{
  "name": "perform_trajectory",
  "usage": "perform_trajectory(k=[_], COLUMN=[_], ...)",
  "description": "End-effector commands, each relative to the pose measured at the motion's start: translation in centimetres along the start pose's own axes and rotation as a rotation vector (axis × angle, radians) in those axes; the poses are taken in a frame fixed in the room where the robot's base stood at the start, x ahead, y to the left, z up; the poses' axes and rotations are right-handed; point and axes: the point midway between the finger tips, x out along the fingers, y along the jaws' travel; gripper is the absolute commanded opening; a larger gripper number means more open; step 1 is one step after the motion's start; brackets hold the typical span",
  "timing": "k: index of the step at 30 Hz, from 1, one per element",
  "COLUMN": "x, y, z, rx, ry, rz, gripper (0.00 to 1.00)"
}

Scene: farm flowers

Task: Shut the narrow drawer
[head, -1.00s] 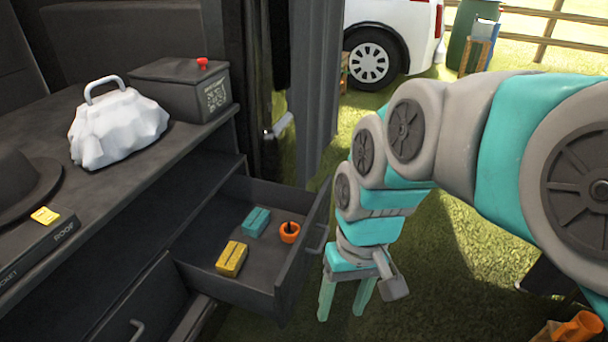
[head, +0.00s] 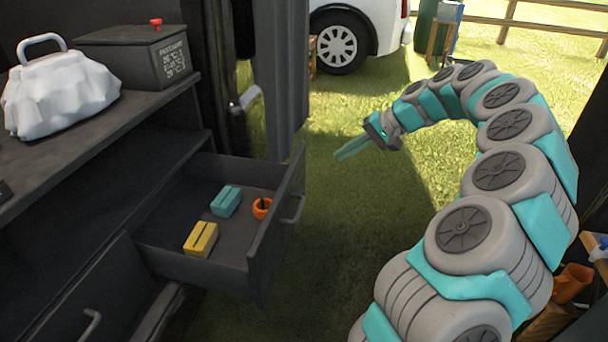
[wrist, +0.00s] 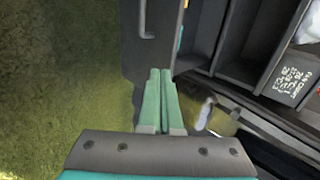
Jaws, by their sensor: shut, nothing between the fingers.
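The narrow drawer (head: 190,265) is pulled out of the dark cabinet in the head view. It holds a yellow block (head: 201,239), a teal block (head: 226,201) and a small orange pot-like item (head: 262,208). Its front panel bears a grey handle (head: 294,209). My gripper (head: 340,155) is to the right of the drawer front, apart from it, with its green fingers pointing left. In the wrist view my gripper (wrist: 159,75) has its fingers together and empty. The drawer front (wrist: 150,45) with its handle (wrist: 147,20) lies ahead of the fingertips there.
A lower drawer (head: 85,300) is at bottom left in the head view. A white bag (head: 60,92) and a dark box with a red knob (head: 135,55) stand on the cabinet top. A dark door panel (head: 280,75) rises behind the drawer. Open grass lies right of it.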

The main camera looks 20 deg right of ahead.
Motion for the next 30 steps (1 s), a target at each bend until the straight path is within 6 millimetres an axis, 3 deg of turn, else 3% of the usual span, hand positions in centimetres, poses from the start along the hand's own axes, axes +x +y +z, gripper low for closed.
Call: perform_trajectory(k=[8,21,30], x=[1.7,10.2,12.5], y=[0.8,0.8,-1.8], z=[-0.7,-0.7,-0.8], rx=[0.015,0.015,0.014], ry=[0.010,0.009,0.010], rz=[-0.005,-0.004,-0.005], gripper=[0.00,0.00,0.00])
